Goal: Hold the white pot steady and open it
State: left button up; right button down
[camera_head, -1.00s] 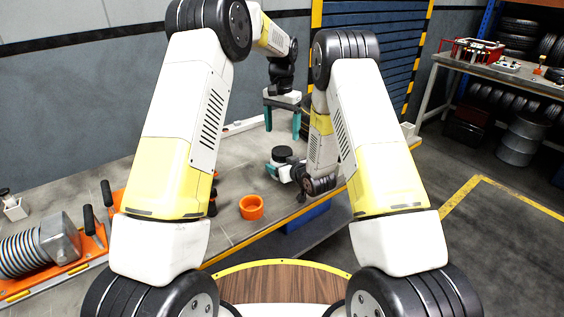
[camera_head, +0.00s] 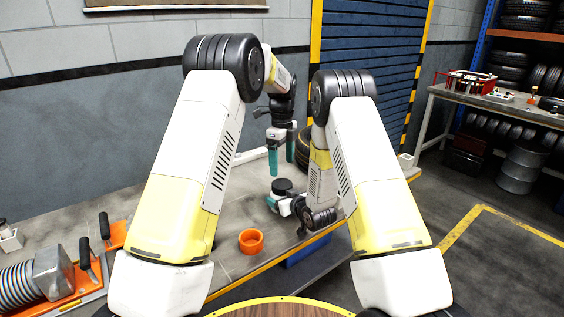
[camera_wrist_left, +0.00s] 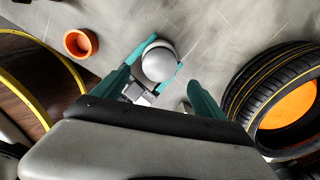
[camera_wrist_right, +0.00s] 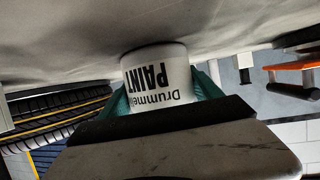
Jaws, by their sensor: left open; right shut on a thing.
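The white pot (camera_wrist_right: 158,78) has black lettering that reads PAINT, upside down in the right wrist view. Its top looks dark in the head view (camera_head: 282,186) and like a rounded grey cap in the left wrist view (camera_wrist_left: 158,64). My right gripper (camera_head: 272,203) is shut on the pot's sides, with a teal finger on each side in the right wrist view. The pot stands on the table. My left gripper (camera_head: 282,158) is open and empty above the pot. In the left wrist view its fingers lie on either side of the cap, apart from it.
An orange cup (camera_head: 251,241) stands on the table (camera_head: 228,261), left of the pot. A tyre (camera_wrist_left: 240,95) lies close on the other side. A yellow-edged shutter rises behind.

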aim_at(282, 183)
pick_arm(q)
jog(key=shift+f, duration=4)
jog(key=shift+c, duration=0.2)
